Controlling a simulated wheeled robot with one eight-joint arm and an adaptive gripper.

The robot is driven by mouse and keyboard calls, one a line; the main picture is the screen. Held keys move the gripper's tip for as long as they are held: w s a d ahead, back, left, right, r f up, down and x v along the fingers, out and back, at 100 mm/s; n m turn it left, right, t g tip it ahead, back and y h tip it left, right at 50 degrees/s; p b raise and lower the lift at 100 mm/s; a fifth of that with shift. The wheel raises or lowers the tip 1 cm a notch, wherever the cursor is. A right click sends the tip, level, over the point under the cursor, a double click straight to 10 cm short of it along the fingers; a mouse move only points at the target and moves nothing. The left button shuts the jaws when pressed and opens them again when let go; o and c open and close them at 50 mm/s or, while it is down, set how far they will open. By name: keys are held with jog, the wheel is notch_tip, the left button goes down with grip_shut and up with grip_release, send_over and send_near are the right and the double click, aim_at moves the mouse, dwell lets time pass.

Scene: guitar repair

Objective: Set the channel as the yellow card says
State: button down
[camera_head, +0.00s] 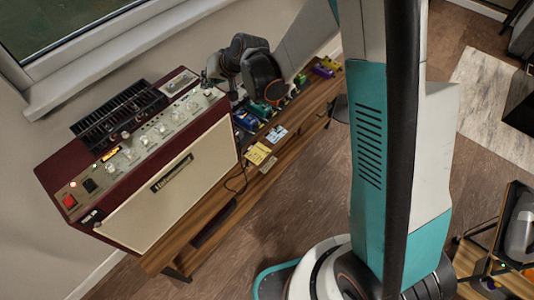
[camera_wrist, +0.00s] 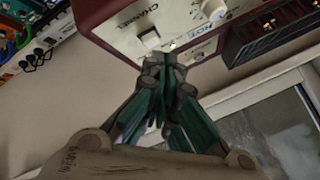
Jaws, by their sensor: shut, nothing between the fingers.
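The amplifier has a maroon case and a cream front (camera_head: 175,190), with a control panel along its top edge. In the wrist view, the panel carries the printed word CHANNEL (camera_wrist: 137,20) and a pale, square switch (camera_wrist: 150,39) beside it. A small green light (camera_wrist: 173,45) glows next to the switch. My gripper (camera_wrist: 163,62) is shut and empty, its fingertips close to the switch and light; I cannot tell if they touch. In the head view my gripper (camera_head: 207,80) is at the panel's far right end. The yellow card (camera_head: 258,153) lies on the wooden bench; its writing is too small to read.
White knobs (camera_head: 145,139) line the panel, with a red switch (camera_head: 69,201) at its left end. A black vent grille (camera_head: 118,110) lies behind. Small coloured pedals (camera_head: 245,121) and a cable crowd the bench right of the amplifier. A window is behind.

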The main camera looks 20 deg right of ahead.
aim_at(210, 93)
jog(key=shift+f+b, duration=0.3)
jog(key=shift+f, duration=0.1)
jog(key=shift+f, duration=0.2)
dwell(0.4)
jog(key=shift+r, duration=0.7)
jog(key=shift+r+p, duration=1.85)
jog(key=shift+r, duration=1.15)
